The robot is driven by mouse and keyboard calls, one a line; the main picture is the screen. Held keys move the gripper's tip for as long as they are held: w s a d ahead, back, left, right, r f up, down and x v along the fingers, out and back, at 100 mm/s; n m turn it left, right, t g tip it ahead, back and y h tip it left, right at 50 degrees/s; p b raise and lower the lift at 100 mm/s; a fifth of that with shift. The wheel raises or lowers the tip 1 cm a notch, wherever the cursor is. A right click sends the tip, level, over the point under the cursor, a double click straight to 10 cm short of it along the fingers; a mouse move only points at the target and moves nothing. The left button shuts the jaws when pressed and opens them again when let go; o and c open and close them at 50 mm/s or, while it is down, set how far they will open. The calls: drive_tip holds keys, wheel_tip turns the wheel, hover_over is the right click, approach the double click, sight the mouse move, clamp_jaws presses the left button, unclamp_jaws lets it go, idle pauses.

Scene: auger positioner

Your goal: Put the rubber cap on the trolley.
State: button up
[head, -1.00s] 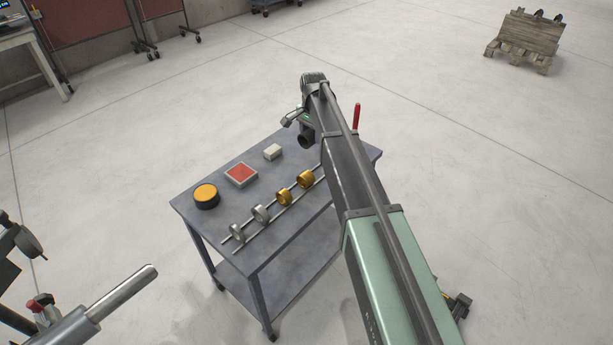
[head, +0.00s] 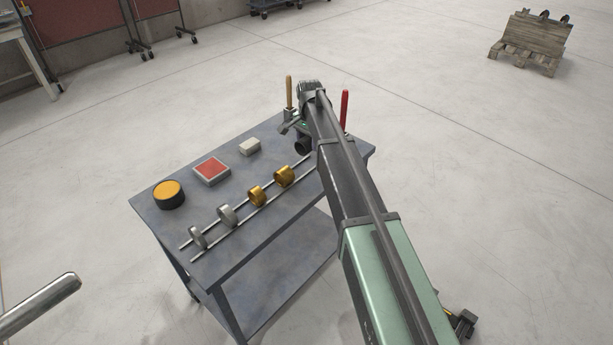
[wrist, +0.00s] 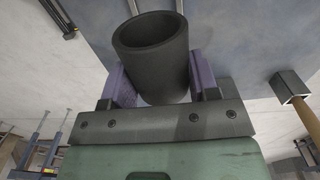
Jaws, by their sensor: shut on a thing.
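The rubber cap is a black, hollow cylinder with its open end showing (wrist: 148,42) in the wrist view. My gripper (wrist: 159,72) is shut on it, with one pad on each side. In the head view the cap (head: 303,147) shows as a small dark cylinder below my gripper (head: 294,128), partly covered by my arm. The trolley (head: 262,227) is a blue-grey table with a lower shelf. The cap is over the back right part of its top. I cannot tell whether the cap touches the top.
On the trolley stand a yellow-topped black disc (head: 168,193), a red-faced tray (head: 212,170), a small pale block (head: 250,146), and two rods carrying silver and gold rings (head: 257,196). A wooden handle (head: 289,92) and a red handle (head: 345,110) stand upright near my gripper.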

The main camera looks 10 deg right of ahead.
sight(309, 164)
wheel_tip(309, 164, down, 7)
drive_tip(key=b, duration=0.5)
drive_tip(key=shift+r+p, duration=0.3)
drive_tip(key=shift+f, duration=0.25)
drive_tip(key=o, duration=0.7)
drive_tip(key=shift+r, duration=0.1)
wheel_tip(309, 164, up, 13)
drive_tip(key=p, duration=1.2)
drive_tip(key=s+n, duration=0.3)
drive_tip(key=s, duration=0.8)
drive_tip(key=s+a+n, duration=0.1)
drive_tip(key=s+n, duration=0.3)
drive_tip(key=s, duration=0.8)
drive_tip(key=s+a+n, duration=0.1)
drive_tip(key=s+n, duration=0.2)
drive_tip(key=s, duration=0.9)
drive_tip(key=shift+f+n, duration=0.35)
drive_tip(key=shift+n, duration=0.05)
